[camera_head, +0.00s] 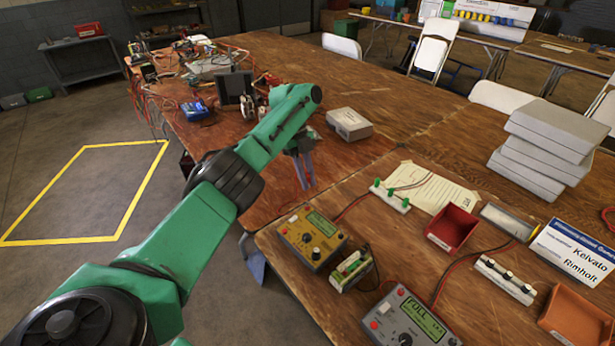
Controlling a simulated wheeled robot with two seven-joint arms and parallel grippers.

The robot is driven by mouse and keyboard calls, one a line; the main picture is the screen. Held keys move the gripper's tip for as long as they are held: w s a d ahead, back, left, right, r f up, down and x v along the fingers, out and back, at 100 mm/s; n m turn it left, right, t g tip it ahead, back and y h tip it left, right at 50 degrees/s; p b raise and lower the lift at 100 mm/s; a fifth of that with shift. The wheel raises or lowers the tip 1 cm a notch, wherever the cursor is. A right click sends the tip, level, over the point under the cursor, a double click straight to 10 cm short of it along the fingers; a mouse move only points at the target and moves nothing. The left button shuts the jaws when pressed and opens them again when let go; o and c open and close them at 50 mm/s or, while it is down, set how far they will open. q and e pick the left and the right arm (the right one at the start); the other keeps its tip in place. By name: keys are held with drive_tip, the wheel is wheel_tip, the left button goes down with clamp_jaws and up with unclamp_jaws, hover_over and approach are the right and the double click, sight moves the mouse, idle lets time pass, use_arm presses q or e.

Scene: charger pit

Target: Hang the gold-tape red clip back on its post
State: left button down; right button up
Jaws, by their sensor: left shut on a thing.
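My left gripper (304,170) hangs point-down from the green arm, over the far edge of the near table. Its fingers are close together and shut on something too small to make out. I cannot pick out a red clip or gold tape. A white strip with green-topped posts (390,195) stands right of the gripper and apart from it. A second white strip with black-topped posts (505,279) stands further right. A red lead (350,207) runs from the yellow meter (311,238) toward the green-topped strip. My right gripper is out of view.
A grey meter reading FULL (408,318) and a small green-and-white unit (351,270) stand at the front. A red tray (452,228), orange tray (577,318), sign (575,252) and stacked grey boxes (545,150) lie right. A grey box (349,124) stands behind.

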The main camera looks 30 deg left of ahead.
use_arm(q)
drive_tip(key=shift+f+b, duration=3.35)
drive_tip(key=shift+f, duration=0.15)
drive_tip(key=shift+f+b, duration=0.2)
drive_tip(key=shift+b, duration=0.15)
drive_tip(key=c, duration=0.7)
unclamp_jaws()
drive_tip(key=shift+c, duration=0.2)
drive_tip(key=shift+o, duration=1.1)
